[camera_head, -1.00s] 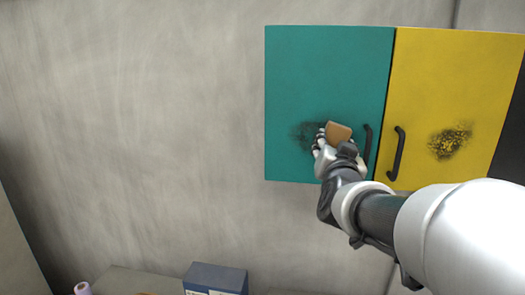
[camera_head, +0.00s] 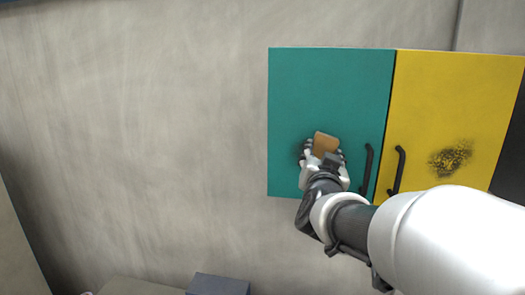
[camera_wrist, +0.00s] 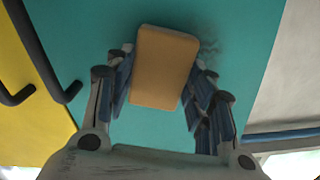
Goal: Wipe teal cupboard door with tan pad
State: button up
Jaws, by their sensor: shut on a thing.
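The teal cupboard door (camera_head: 330,95) is upright on the wall, with a black handle (camera_head: 366,170) at its lower right. My gripper (camera_head: 322,152) is shut on the tan pad (camera_head: 325,144) at the lower middle of the door. In the wrist view the pad (camera_wrist: 164,67) sits between the fingers, in front of the teal door (camera_wrist: 130,125). I cannot tell whether the pad touches the door. A faint dark smudge (camera_wrist: 212,50) shows beside the pad in the wrist view. My gripper and the pad hide part of the door behind them.
A yellow door (camera_head: 450,100) with a dark smudge and a black handle (camera_head: 397,170) adjoins on the right. A blue-grey box (camera_head: 218,285) stands on a surface below. The wall left of the cupboard is bare.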

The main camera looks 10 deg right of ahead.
jog(key=shift+w+a+p, duration=0.4)
jog(key=shift+a+p, duration=0.15)
jog(key=shift+a, duration=0.7)
jog(key=shift+w+a+p, duration=0.4)
jog(key=shift+a+p, duration=0.1)
jog(key=shift+a, duration=0.7)
jog(key=shift+w+a+p, duration=0.4)
jog(key=shift+a+p, duration=0.15)
jog(key=shift+a, duration=0.7)
jog(key=shift+r+p, duration=0.75)
jog(key=shift+r, duration=0.2)
jog(key=shift+s+d+f+b, duration=0.1)
jog(key=shift+s+d+b, duration=0.4)
jog(key=shift+d+b, duration=0.8)
jog(key=shift+s+d+f+b, duration=0.1)
jog(key=shift+s+d+b, duration=0.6)
jog(key=shift+d, duration=1.05)
jog(key=shift+s+d+b, duration=0.3)
jog(key=shift+d+b, duration=0.95)
jog(key=shift+d, duration=0.25)
jog(key=shift+s+d+r+b, duration=0.15)
jog(key=shift+s+d+b, duration=0.1)
jog(key=shift+d+b, duration=0.55)
jog(key=shift+p+v, duration=0.55)
jog(key=shift+v, duration=2.4)
